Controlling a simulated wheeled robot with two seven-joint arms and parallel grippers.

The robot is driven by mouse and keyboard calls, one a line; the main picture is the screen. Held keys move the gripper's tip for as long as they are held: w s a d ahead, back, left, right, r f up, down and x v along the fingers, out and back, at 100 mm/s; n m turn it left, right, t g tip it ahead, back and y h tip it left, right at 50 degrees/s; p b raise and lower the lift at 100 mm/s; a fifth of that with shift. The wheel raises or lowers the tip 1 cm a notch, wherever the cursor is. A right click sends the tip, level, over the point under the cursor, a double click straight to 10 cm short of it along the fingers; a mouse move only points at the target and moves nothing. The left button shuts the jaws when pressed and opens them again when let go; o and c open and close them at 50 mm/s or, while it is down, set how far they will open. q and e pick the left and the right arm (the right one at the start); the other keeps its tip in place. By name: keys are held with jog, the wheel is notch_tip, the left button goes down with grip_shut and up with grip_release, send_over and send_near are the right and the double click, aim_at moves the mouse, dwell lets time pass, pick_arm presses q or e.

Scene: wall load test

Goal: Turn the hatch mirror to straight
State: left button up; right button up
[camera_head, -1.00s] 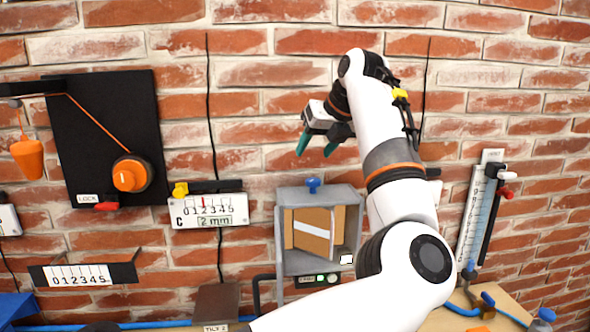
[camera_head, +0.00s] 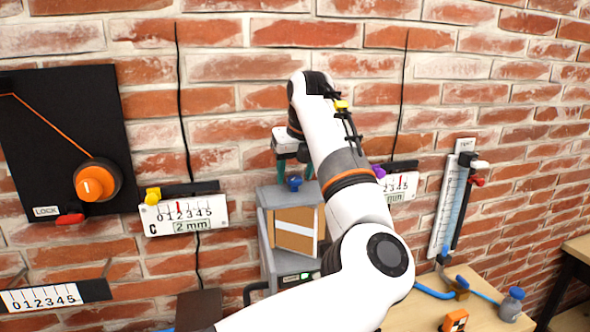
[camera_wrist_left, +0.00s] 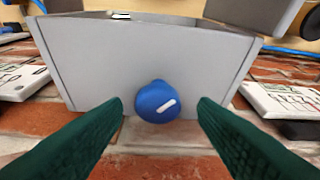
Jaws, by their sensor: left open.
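The grey hatch box (camera_head: 268,236) is on the brick wall, with a blue knob (camera_head: 294,184) on its top. Inside its opening a tan panel with a white stripe (camera_head: 296,230) stands at an angle; I cannot tell if this is the mirror or a reflection. My left gripper (camera_head: 293,170) is open just above the knob, fingers pointing down. In the left wrist view the knob (camera_wrist_left: 158,101) lies between the two green fingertips (camera_wrist_left: 160,108), with visible gaps on both sides. Its white mark is slanted. My left arm hides the box's right side.
A scale marked C (camera_head: 185,214) is left of the box, and another scale (camera_head: 402,187) is partly behind my arm. A black panel with an orange knob (camera_head: 97,181) is at far left. A tall gauge (camera_head: 450,205) and a wooden table (camera_head: 470,300) are at right.

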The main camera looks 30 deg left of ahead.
pick_arm(q)
jog(key=shift+w+d+f, duration=0.1)
jog(key=shift+f, duration=0.2)
jog(key=c, duration=1)
jog(key=shift+o, duration=0.2)
pick_arm(e)
jog(key=shift+d+r, duration=0.1)
jog(key=shift+d, duration=0.55)
pick_arm(q)
jog(key=n+g+p, duration=0.1)
jog(key=n, duration=0.1)
jog(key=n+y+p, duration=0.1)
jog(key=n+p, duration=0.1)
jog(key=shift+w+r+n+g, duration=0.15)
jog(key=shift+r+n+g, duration=0.05)
jog(key=shift+n+g, duration=0.2)
jog(key=shift+w+n+g+p, duration=0.1)
jog(key=shift+n+g+p, duration=0.5)
jog(key=shift+n+p, duration=0.75)
pick_arm(e)
jog(key=shift+a+r, duration=0.15)
jog(key=shift+r, duration=2.45)
pick_arm(q)
jog(key=shift+f+n, duration=0.1)
jog(key=shift+n, duration=0.15)
